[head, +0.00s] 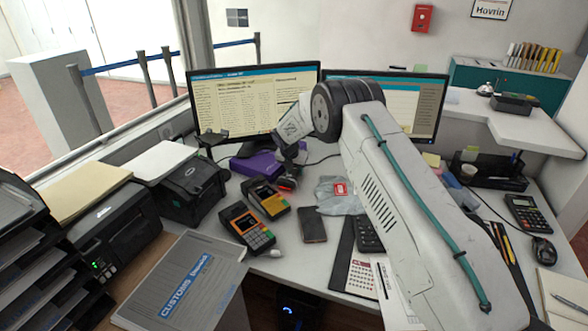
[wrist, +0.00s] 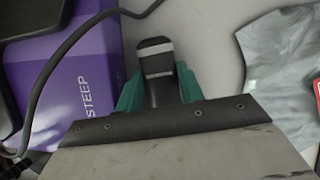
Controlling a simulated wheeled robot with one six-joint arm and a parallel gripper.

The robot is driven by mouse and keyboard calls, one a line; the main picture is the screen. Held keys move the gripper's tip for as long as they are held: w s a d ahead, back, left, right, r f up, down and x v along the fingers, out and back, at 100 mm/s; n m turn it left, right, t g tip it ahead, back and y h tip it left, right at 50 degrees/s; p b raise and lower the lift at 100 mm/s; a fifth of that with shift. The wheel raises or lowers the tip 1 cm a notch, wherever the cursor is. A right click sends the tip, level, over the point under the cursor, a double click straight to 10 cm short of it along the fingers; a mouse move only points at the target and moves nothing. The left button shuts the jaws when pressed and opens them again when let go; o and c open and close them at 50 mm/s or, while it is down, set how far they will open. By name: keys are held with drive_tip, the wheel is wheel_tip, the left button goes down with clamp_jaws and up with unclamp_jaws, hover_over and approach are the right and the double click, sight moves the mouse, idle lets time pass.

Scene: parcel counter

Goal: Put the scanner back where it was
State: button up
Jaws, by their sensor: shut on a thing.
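The scanner (wrist: 156,50) is black with a pale grey band near its end, seen in the wrist view. My gripper (wrist: 157,78) is shut on it, with a teal finger on each side. In the head view my gripper (head: 290,158) is low over the counter behind the card terminals, beside the purple box. A small dark and red piece (head: 287,182) shows just below it; I cannot tell if it is part of the scanner. Most of the scanner is hidden by my gripper, and whether it touches the counter is unclear. No stand or holder for it is clearly visible.
The purple box (head: 250,164) lies left of my gripper, with a dark cable (wrist: 62,60) across it. A grey plastic bag (head: 335,205) is to the right. Two card terminals (head: 247,228) and a phone (head: 313,225) lie in front. Two monitors (head: 255,100) stand behind.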

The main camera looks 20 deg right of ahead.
drive_tip(key=shift+f, duration=0.2)
drive_tip(key=o, duration=1.2)
drive_tip(key=shift+c, duration=0.2)
